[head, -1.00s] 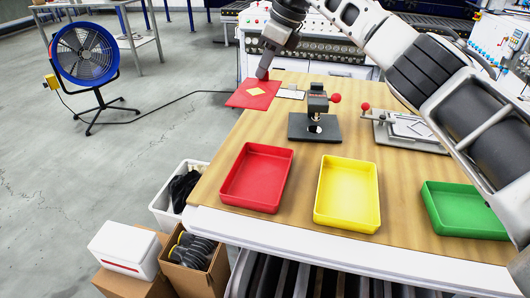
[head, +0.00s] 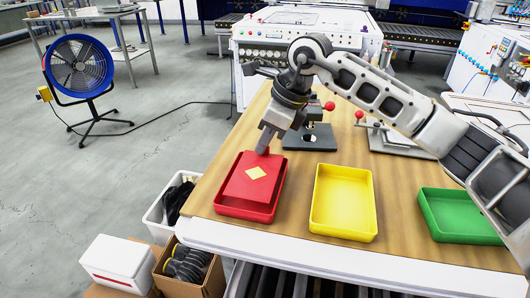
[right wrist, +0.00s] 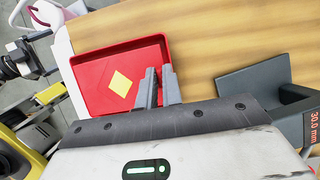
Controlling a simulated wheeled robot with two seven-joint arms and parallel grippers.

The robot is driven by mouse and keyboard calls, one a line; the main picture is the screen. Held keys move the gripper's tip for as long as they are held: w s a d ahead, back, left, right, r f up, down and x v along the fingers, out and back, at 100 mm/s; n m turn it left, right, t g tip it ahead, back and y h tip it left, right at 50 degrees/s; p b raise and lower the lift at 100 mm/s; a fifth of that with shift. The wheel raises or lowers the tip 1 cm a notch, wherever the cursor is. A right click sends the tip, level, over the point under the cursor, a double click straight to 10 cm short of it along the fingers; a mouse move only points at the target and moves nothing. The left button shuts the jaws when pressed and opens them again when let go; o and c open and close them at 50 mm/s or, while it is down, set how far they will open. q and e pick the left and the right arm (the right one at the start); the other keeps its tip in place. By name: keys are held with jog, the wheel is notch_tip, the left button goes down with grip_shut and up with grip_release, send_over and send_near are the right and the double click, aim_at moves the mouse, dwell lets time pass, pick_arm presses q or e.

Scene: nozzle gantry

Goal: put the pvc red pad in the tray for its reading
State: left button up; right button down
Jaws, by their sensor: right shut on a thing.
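The red pad (head: 245,187) is a flat sheet with a yellow diamond at its middle. My right gripper (head: 264,149) is shut on the pad's far edge. The pad lies within the outline of the red tray (head: 243,213); I cannot tell whether it touches the tray's floor. In the right wrist view the pad (right wrist: 104,75) and the red tray (right wrist: 118,48) nearly merge in colour, and the gripper's fingers (right wrist: 158,72) reach over the tray. My left gripper is not in view.
A yellow tray (head: 343,200) and a green tray (head: 460,215) stand to the right on the wooden table. A dark gauge stand (head: 310,138) is behind the trays, partly hidden by my arm. Boxes stand on the floor at the table's left.

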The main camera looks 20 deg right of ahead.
aim_at(265, 155)
notch_tip(265, 155, down, 3)
jog(key=shift+s+f+p, duration=0.15)
jog(key=shift+p, duration=0.15)
jog(key=shift+f, duration=0.1)
jog(key=shift+f, duration=0.15)
jog(key=c, duration=1.6)
grip_release()
jog(key=shift+o, duration=0.2)
jog(key=shift+r, duration=0.25)
jog(key=v, duration=1.2)
